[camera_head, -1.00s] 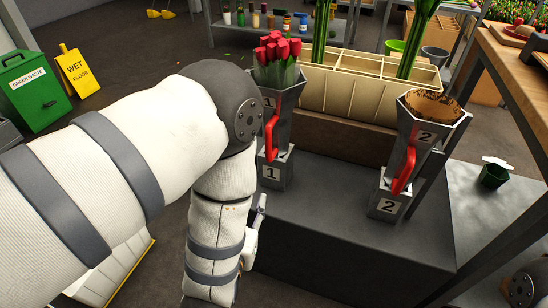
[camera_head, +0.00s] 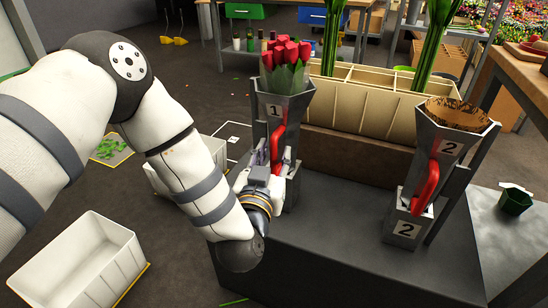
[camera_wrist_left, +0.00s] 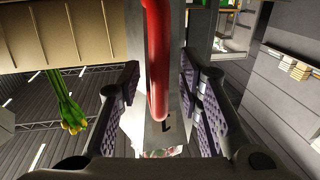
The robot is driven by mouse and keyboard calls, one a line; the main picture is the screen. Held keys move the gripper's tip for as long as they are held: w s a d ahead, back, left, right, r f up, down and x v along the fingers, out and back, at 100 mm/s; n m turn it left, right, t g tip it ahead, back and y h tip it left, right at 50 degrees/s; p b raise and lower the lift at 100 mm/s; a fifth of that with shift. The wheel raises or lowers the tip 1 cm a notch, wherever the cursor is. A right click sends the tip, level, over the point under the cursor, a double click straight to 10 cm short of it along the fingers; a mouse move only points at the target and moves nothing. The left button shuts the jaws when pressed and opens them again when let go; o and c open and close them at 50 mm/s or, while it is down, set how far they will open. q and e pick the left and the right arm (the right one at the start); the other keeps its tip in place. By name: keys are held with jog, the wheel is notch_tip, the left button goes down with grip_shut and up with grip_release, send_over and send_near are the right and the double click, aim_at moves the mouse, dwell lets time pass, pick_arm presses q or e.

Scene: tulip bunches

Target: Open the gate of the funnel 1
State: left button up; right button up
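Funnel 1 (camera_head: 297,108) is a grey metal funnel with a "1" label, standing on the dark bench, with red tulips (camera_head: 287,58) in its top. Its red gate handle (camera_head: 277,146) hangs on the front. My left gripper (camera_head: 270,173) is at the handle's lower end. In the left wrist view, the red handle (camera_wrist_left: 157,60) runs between the two spread, padded fingers of the gripper (camera_wrist_left: 160,85), with gaps on both sides. The gripper is open. It partly hides the funnel's lower part. My right gripper is not in view.
Funnel 2 (camera_head: 456,146), with its own red handle (camera_head: 427,188), stands to the right on the dark bench (camera_head: 330,255). A beige divided planter (camera_head: 360,105) is behind. White bins (camera_head: 80,262) are on the floor at left. Bench space between the funnels is clear.

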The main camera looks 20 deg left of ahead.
pick_arm(q)
grip_shut()
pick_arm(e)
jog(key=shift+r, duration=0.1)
